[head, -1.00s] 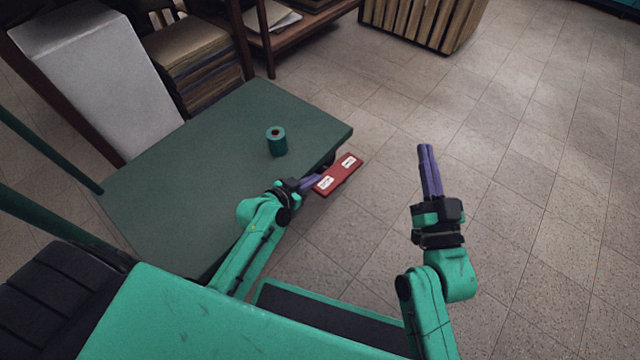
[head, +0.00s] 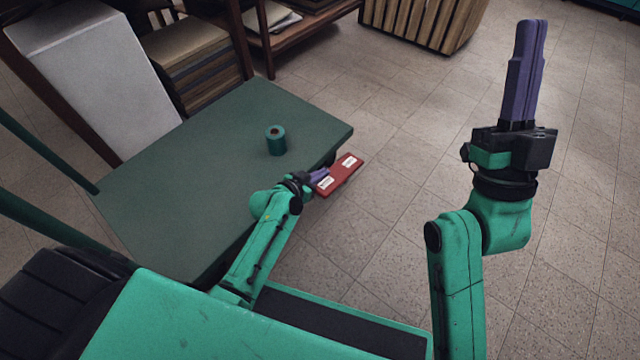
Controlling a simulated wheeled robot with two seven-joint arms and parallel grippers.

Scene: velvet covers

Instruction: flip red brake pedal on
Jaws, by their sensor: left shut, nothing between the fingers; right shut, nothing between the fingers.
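The red brake pedal (head: 341,175) is a flat red plate with two white labels, at the right edge of the green table (head: 190,165). My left gripper (head: 322,174) is shut and empty, its purple fingertips at the pedal's left end. I cannot tell whether they touch it. My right gripper (head: 531,40) is shut and empty, raised over the floor well to the right of the pedal, fingers pointing up in the picture.
A small teal cylinder (head: 276,140) stands on the table near the pedal. A pale grey box (head: 95,80) and stacked brown volumes (head: 195,62) are behind the table. A slatted wooden crate (head: 420,22) stands farther back. The tiled floor (head: 400,150) right of the table is clear.

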